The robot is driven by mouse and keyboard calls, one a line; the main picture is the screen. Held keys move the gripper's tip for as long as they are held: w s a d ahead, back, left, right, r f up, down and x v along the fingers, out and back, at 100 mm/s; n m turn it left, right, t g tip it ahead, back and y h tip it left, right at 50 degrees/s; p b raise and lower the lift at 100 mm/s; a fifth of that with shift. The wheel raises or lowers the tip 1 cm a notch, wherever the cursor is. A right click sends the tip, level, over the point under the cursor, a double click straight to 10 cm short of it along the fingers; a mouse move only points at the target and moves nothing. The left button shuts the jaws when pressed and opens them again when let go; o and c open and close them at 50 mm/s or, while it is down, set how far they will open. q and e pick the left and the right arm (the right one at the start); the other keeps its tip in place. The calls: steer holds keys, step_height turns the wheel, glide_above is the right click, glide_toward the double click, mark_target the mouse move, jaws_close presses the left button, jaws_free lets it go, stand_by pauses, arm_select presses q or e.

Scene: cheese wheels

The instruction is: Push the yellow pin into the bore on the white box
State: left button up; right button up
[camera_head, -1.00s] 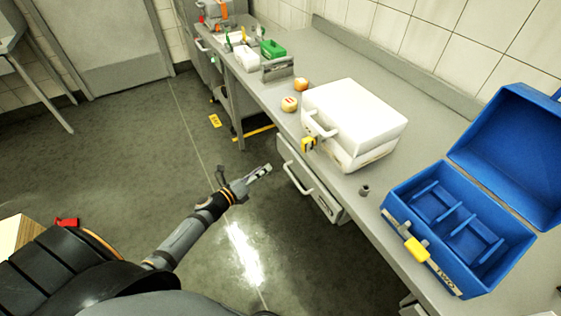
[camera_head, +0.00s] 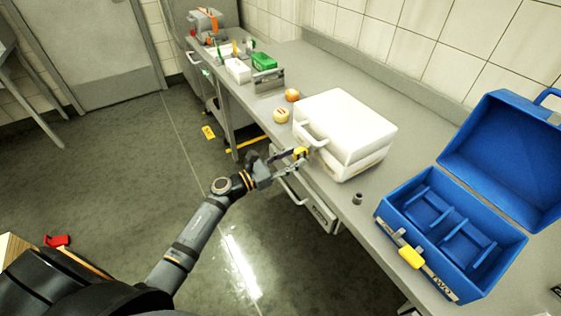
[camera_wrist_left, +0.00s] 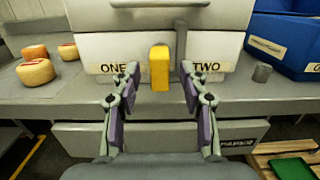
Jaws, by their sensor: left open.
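The closed white box (camera_head: 350,120) stands on the grey bench; in the wrist view its front (camera_wrist_left: 110,52) bears the labels ONE and TWO. The yellow pin (camera_wrist_left: 160,68) sticks out from the front between the labels; in the head view the yellow pin (camera_head: 301,152) is partly behind my fingers. The bore is not visible. My left gripper (camera_head: 297,160) is open at the box's front. In the wrist view, the fingers of my left gripper (camera_wrist_left: 160,90) stand on either side of the pin, apart from it. My right gripper is out of view.
An open blue box (camera_head: 455,270) with a yellow latch piece (camera_head: 411,257) stands to the right. A small grey cylinder (camera_head: 357,198) stands between the boxes. Round cheeses (camera_head: 281,115) lie left of the white box. A drawer (camera_head: 312,208) is below the bench edge.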

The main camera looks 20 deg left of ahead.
arm_select(q)
steer(key=shift+w+d, duration=0.45)
steer(key=shift+w, duration=0.1)
steer(key=shift+c, duration=0.3)
jaws_close()
steer(key=shift+r+b, duration=0.1)
steer(key=shift+b, duration=0.3)
steer(key=shift+c, duration=1.3)
jaws_free()
steer(key=shift+w, duration=0.1)
steer(key=o, duration=0.4)
steer(key=shift+w+d, duration=0.15)
steer(key=shift+w, duration=0.05)
steer(key=v, duration=1.2)
steer(key=shift+s, duration=0.1)
